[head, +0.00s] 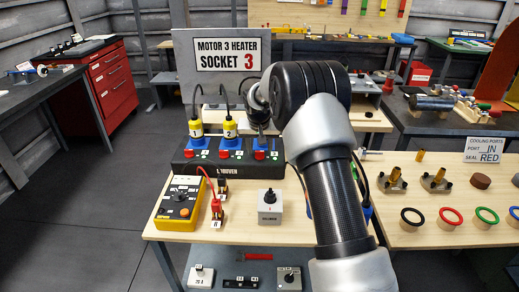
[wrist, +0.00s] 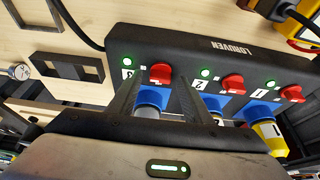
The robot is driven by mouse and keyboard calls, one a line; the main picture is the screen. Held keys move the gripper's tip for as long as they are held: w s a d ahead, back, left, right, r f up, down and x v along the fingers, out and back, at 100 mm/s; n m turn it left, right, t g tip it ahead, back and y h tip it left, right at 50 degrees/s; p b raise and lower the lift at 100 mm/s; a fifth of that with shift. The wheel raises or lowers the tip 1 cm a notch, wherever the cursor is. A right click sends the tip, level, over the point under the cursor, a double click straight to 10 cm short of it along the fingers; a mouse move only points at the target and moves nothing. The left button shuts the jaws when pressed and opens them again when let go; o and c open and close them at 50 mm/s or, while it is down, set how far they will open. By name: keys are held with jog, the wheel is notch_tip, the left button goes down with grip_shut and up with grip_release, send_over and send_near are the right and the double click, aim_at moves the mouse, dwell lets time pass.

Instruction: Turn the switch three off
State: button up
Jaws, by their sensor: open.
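The long black socket box (head: 215,168) stands on the wooden table and carries three blue sockets, each with a red switch and a lit green lamp. In the wrist view the box (wrist: 215,50) appears upside down. Switch three (wrist: 161,73) is the leftmost red knob there, beside its lit green lamp (wrist: 127,61); it also shows in the head view (head: 259,155). My gripper (wrist: 158,82) is open, its two dark fingers on either side of switch three and the blue socket (wrist: 150,97) below it. I cannot tell whether they touch the knob.
Yellow plugs stand in socket one (head: 196,126) and socket two (head: 229,124). A yellow meter (head: 180,202) with a red lead and a grey knob box (head: 270,207) stand in front of the box. A sign (head: 227,56) reading "Motor 3 heater socket 3" stands behind.

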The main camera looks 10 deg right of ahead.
jog(key=shift+c, duration=0.4)
jog(key=c, duration=1)
jog(key=shift+n, duration=0.3)
jog(key=n, duration=0.1)
jog(key=n+y, duration=0.1)
jog(key=shift+d+n, duration=0.2)
jog(key=shift+n, duration=0.1)
jog(key=n+y, duration=0.1)
jog(key=n, duration=0.1)
jog(key=n+y+p, duration=0.1)
jog(key=n, duration=0.2)
jog(key=shift+d+g, duration=0.15)
jog(key=shift+g, duration=0.25)
jog(key=n+y, duration=0.1)
jog(key=n, duration=0.2)
jog(key=n+g+p, duration=0.1)
jog(key=n, duration=0.1)
jog(key=shift+w+n+y, duration=0.2)
jog(key=shift+n+y, duration=0.2)
jog(key=shift+d+n+g+p, duration=0.1)
jog(key=shift+n+g+p, duration=0.85)
jog(key=shift+n, duration=0.95)
